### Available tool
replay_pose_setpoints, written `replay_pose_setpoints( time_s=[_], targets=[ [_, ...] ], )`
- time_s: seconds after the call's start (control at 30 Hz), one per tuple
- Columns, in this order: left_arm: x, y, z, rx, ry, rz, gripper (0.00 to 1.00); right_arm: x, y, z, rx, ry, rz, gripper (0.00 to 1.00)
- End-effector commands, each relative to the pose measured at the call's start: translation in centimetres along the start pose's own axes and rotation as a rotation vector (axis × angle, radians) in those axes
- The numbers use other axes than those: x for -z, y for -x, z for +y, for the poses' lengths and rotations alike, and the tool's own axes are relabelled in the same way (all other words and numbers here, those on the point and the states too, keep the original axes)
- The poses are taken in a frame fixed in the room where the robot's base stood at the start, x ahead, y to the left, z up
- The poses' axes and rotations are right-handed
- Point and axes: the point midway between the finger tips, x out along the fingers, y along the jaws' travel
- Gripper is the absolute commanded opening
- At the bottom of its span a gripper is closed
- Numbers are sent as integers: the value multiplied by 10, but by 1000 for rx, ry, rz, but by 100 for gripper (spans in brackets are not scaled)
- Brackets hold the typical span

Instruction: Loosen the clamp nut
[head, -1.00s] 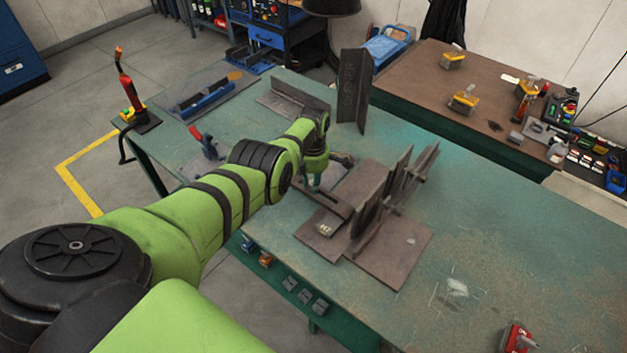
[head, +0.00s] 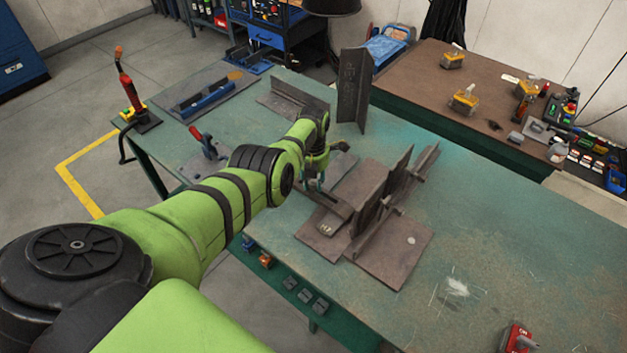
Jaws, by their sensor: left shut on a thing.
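My left gripper (head: 316,178) reaches down at the near end of the dark clamp bar (head: 330,204), beside the steel workpiece. It is shut on what seems to be the clamp nut. The nut is too small and too covered by the fingers to see clearly. The workpiece has upright dark plates (head: 371,202) standing on a flat base plate (head: 392,262). The clamp bar lies against the left side of these plates. My right gripper is not in view.
The green bench (head: 500,240) is mostly clear to the right. A tall angle piece (head: 354,90) and a low angle piece (head: 285,100) stand behind my wrist. A red-handled toggle clamp (head: 208,146) is on the left. A red tool (head: 517,340) lies near the front right.

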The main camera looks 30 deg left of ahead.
Motion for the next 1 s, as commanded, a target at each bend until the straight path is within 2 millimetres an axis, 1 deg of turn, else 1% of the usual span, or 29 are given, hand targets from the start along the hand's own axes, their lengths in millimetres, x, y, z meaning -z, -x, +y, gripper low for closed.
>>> replay_pose_setpoints(
  time_s=[0.47,0.5,0.53,0.57,1.0],
  targets=[
    [2,-1,1,-2,16,5,0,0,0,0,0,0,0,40],
    [2,-1,1,-1,16,5,34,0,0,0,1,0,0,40],
    [2,-1,1,-1,15,5,46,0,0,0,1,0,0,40],
    [2,-1,1,-1,15,5,54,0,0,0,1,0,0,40],
    [0,2,0,0,14,1,54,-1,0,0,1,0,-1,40]
  ],
)
